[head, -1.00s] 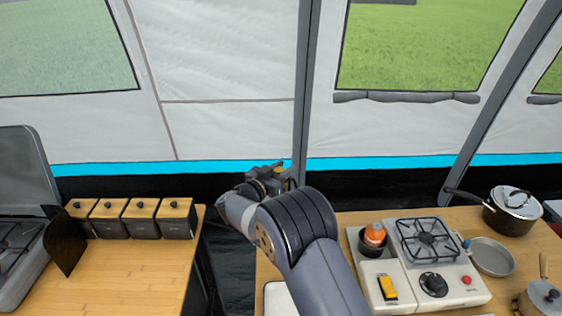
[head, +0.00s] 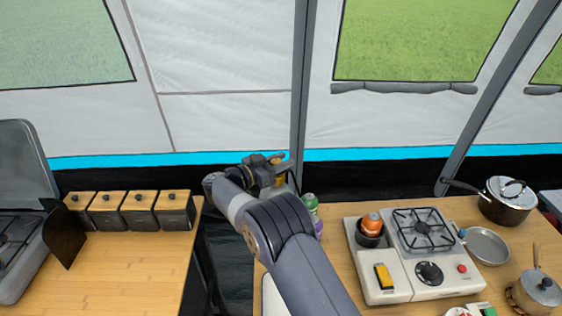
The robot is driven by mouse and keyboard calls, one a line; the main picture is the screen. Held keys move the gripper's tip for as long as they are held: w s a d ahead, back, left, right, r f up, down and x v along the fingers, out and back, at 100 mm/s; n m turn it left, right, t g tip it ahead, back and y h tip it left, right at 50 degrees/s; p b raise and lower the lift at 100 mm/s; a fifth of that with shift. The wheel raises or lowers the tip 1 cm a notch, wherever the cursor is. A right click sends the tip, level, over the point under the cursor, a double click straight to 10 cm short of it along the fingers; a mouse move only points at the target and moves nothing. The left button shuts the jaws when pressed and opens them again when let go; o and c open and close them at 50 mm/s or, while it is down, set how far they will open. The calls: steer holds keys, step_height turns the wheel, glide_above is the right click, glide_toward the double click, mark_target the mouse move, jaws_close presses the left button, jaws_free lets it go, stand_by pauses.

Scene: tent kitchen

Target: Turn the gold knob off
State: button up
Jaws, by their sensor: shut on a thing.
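My gripper (head: 277,162) is beyond the end of my arm, near the middle of the picture, seen from behind. It is shut on a small gold-coloured part (head: 279,182), which I take to be the gold knob. My wrist hides most of it, so its turn position cannot be read. It sits at the far left side of the right table, in front of the dark lower tent wall.
A stove (head: 421,267) with a black knob and yellow switch stands on the right table (head: 336,274). Green and purple items (head: 311,203) stand beside my arm. A pot (head: 508,203) and pan (head: 487,247) are at right. Canisters (head: 139,212) line the left table; a gap separates the tables.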

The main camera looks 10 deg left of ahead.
steer(key=shift+r, duration=0.1)
steer(key=o, duration=1)
steer(key=shift+c, duration=0.2)
steer(key=b+v, duration=0.2)
steer(key=v, duration=0.8)
steer(key=shift+s+a, duration=0.25)
steer(key=shift+s, duration=0.05)
steer(key=p+x, duration=0.2)
steer(key=x, duration=0.8)
steer(key=shift+w+d, duration=0.3)
steer(key=shift+w, duration=0.05)
steer(key=shift+n+t+y, duration=0.3)
